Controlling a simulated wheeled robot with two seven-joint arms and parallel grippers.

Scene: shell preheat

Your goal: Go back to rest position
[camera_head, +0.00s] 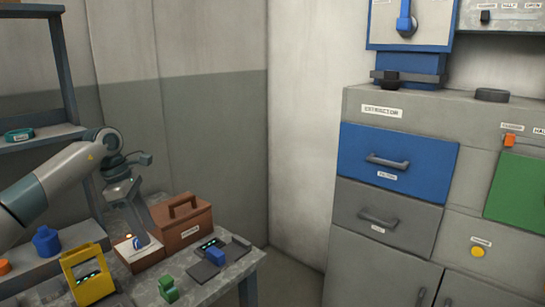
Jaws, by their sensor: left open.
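My left arm comes in from the left, over a grey table (190,292). My left gripper (141,232) points down and is open, with its fingertips over a small box with a white top and reddish-brown sides (150,259). A small blue item (139,243) shows at the fingertips; I cannot tell whether they touch it. My right gripper is out of view.
A brown toolbox (183,224), a yellow device (88,277), a green block (168,289) and a blue block (215,257) crowd the table. A shelf rack (40,138) stands at left. A grey cabinet (385,268) with a blue drawer (350,150) stands at right.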

